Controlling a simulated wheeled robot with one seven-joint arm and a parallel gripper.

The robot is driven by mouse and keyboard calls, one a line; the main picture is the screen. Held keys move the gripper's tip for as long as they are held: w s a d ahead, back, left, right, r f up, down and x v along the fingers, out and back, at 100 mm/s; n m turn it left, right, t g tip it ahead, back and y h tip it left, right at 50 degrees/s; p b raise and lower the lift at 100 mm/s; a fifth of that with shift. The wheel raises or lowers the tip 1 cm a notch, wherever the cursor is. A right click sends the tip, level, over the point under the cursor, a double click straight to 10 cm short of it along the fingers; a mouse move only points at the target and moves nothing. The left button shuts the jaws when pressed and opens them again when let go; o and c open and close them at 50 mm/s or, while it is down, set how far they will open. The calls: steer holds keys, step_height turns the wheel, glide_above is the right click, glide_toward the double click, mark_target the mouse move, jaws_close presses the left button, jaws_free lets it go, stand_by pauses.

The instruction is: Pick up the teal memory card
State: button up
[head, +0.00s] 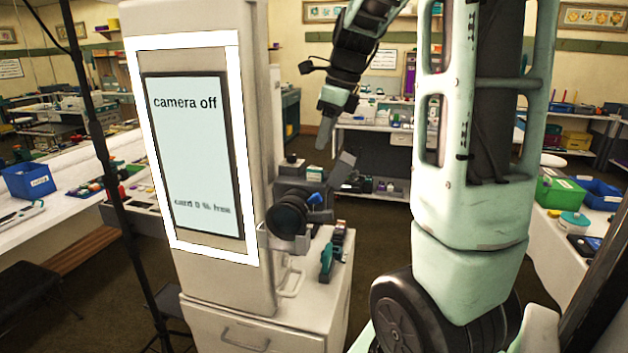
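A small teal item (327,258) stands on the top of a white cabinet (318,272), beside a darker item with coloured parts (338,238). It may be the teal memory card, but it is too small to be sure. A dark camera (290,212) with a round lens is mounted just above the cabinet top, with a small blue part (315,198) and a raised grey flap (343,166). My gripper (324,136) hangs above the camera, clear of it and of the teal item. I cannot make out its fingers or anything held in them.
A tall booth panel with a screen (192,150) reading "camera off" and a blurred line about the card stands left of the camera. A thin black pole (100,140) rises at the left. Cluttered tables surround the booth, with a green box (560,193) at right.

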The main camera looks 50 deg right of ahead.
mark_target(315, 169)
steer(key=p+x, duration=0.2)
steer(key=x, duration=0.5)
steer(key=shift+s+a+f, duration=0.1)
steer(key=shift+a, duration=0.05)
steer(key=shift+c, duration=0.3)
jaws_close()
